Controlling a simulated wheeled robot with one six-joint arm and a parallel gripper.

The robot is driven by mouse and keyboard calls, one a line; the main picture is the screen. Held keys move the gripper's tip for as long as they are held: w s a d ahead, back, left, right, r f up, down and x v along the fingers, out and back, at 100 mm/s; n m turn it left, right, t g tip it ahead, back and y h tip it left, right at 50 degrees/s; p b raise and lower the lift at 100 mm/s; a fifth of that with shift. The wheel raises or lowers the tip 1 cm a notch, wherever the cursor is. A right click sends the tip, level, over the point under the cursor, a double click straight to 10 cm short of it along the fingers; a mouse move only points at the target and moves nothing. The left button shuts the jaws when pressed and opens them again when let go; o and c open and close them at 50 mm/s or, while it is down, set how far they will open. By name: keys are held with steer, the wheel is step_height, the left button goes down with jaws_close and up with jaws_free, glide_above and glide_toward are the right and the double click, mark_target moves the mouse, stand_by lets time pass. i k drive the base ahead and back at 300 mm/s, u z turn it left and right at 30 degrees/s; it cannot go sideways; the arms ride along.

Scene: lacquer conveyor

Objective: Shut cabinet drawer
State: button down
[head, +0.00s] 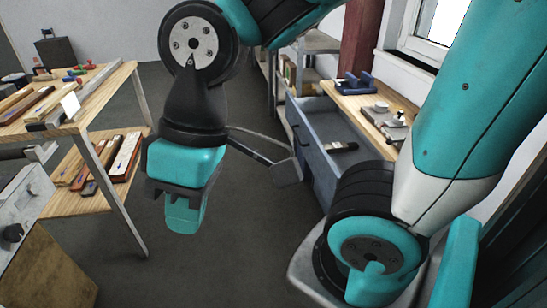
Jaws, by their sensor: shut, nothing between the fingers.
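The cabinet (372,96) stands right of centre, with a light wooden top. Its blue-grey drawer (322,122) is pulled out to the left, and I look down into it. A dark brush (341,147) with a pale end lies inside. The lower near part of the drawer is hidden behind my arm. My gripper (183,214) hangs pointing down left of the drawer, over the grey floor. Its teal fingers are together with nothing between them. It is apart from the drawer.
A wooden workbench (88,98) with a lower shelf of boxes and tools stands at the left. A machine with a dial (14,232) is at the lower left edge. Metal shelving (311,44) stands behind the drawer. Dark floor (235,240) is clear between bench and cabinet.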

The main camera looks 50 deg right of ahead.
mark_target(313, 121)
steer(key=z, duration=0.2)
steer(key=i, duration=1.1)
steer(key=z, duration=0.7)
